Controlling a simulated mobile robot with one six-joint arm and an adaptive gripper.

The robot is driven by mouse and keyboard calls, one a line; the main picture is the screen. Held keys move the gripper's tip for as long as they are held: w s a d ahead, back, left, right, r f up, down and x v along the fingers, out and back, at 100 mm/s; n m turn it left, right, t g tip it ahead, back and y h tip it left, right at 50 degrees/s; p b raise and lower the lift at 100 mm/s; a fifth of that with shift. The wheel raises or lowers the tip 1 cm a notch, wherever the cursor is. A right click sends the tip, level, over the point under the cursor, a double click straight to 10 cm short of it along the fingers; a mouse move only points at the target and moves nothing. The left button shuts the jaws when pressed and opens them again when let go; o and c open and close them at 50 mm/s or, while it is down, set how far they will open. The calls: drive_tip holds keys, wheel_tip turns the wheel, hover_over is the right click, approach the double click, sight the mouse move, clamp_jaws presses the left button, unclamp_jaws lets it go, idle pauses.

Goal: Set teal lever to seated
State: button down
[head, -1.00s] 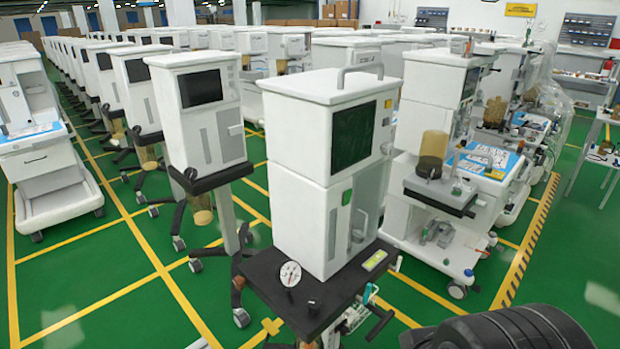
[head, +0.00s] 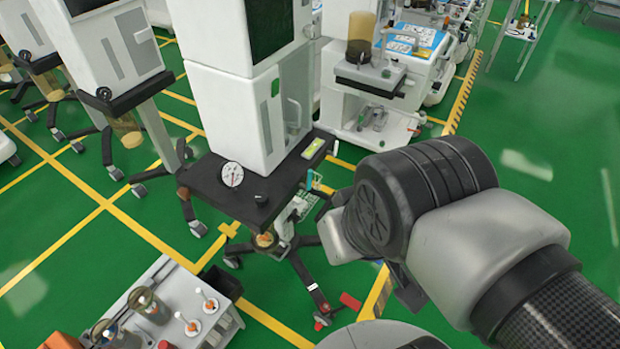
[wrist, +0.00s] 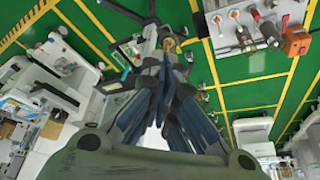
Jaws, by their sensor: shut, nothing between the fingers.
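A small teal piece (head: 313,181), which looks like the teal lever, shows at the right side of the dark cart shelf (head: 225,190) in the head view. It is too small to tell its position. Just below it are a green board and pale fittings (head: 297,207). My arm reaches in from the right in the head view, and its wrist end is right of these fittings; the fingers are hidden there. In the wrist view my gripper (wrist: 168,60) shows its dark fingers together and empty.
A white machine (head: 235,110) stands on the dark shelf, with a round gauge (head: 232,174) and a black knob (head: 261,199) in front. A bench module with jars (head: 165,310) is at the lower left. Open green floor (head: 560,150) lies to the right.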

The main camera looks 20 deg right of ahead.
drive_tip(key=c, duration=2.4)
unclamp_jaws()
drive_tip(key=c, duration=2.1)
unclamp_jaws()
drive_tip(key=shift+d+f, duration=0.1)
drive_tip(key=shift+d, duration=0.1)
drive_tip(key=o, duration=0.5)
drive_tip(key=w+d+f+n+g+h+p, duration=0.2)
drive_tip(key=w+d+n+g+h+p, duration=0.2)
drive_tip(key=w+d+n+g+h, duration=0.1)
drive_tip(key=shift+w+d+g+h, duration=0.45)
drive_tip(key=shift+d+h, duration=0.35)
drive_tip(key=shift+d, duration=0.2)
drive_tip(key=w+f+n+t+h+p, duration=0.2)
drive_tip(key=w+f+n+h, duration=0.25)
drive_tip(key=w, duration=0.25)
drive_tip(key=w+f+n+t+h+p, duration=0.2)
drive_tip(key=w+f+n+h+p, duration=0.1)
drive_tip(key=w+n+h, duration=0.4)
drive_tip(key=n+t+y+p, duration=0.1)
drive_tip(key=n+t+y, duration=0.6)
drive_tip(key=n+t, duration=0.4)
approach(309, 175)
drive_tip(key=shift+h, duration=0.25)
drive_tip(key=x, duration=1)
drive_tip(key=shift+w+d+f, duration=0.15)
drive_tip(key=shift+w+d, duration=0.05)
drive_tip(key=shift+w, duration=0.15)
